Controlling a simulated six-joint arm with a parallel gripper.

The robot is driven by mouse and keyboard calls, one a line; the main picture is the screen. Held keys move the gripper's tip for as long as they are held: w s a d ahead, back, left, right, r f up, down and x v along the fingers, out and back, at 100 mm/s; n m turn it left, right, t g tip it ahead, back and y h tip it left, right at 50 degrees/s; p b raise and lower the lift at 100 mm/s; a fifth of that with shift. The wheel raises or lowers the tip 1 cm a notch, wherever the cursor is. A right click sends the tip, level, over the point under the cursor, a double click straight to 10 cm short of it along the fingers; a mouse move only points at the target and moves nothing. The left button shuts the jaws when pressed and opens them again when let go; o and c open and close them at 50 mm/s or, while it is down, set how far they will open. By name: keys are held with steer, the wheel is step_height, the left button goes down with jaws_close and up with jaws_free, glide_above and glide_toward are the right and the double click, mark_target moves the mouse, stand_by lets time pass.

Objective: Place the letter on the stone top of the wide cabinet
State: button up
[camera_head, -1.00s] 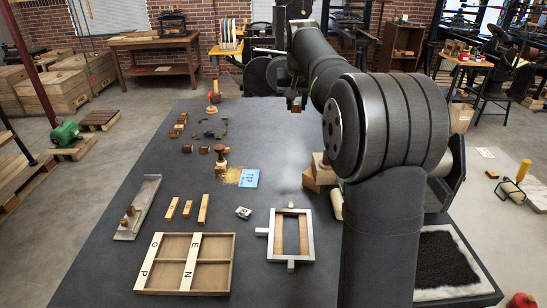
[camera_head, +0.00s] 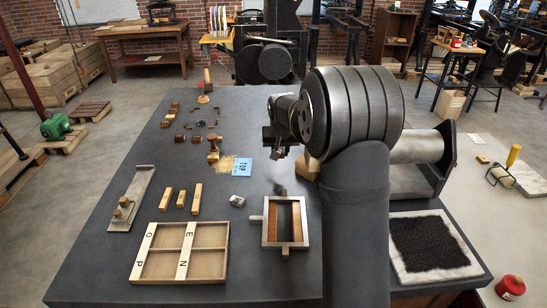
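The dark grey stone top (camera_head: 105,268) of the wide cabinet fills the middle of the view. I cannot tell for certain which piece is the letter. A small silvery block (camera_head: 237,200) lies on the top, left of a metal frame (camera_head: 270,240). A wooden tray (camera_head: 137,271) at the front left bears pale strips marked O, P, E and N. My gripper (camera_head: 279,152) hangs above the top, right of a blue card (camera_head: 242,167) marked TOP. Its fingers are small and dark, so I cannot see their opening or whether anything is between them.
Wooden bars (camera_head: 181,198), a long metal tray (camera_head: 131,203) and a wooden-handled tool (camera_head: 214,150) stand on the left. Wooden blocks (camera_head: 307,165) are partly hidden behind my arm. A dark bristly pad (camera_head: 432,243) lies at the right. Bare stone shows between these things.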

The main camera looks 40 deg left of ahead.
mark_target(280, 173)
step_height(280, 173, down, 7)
steer(key=shift+f, duration=0.15)
steer(key=shift+f, duration=0.15)
steer(key=o, duration=0.9)
steer(key=shift+o, duration=0.2)
steer(key=v, duration=1.2)
steer(key=shift+w, duration=0.1)
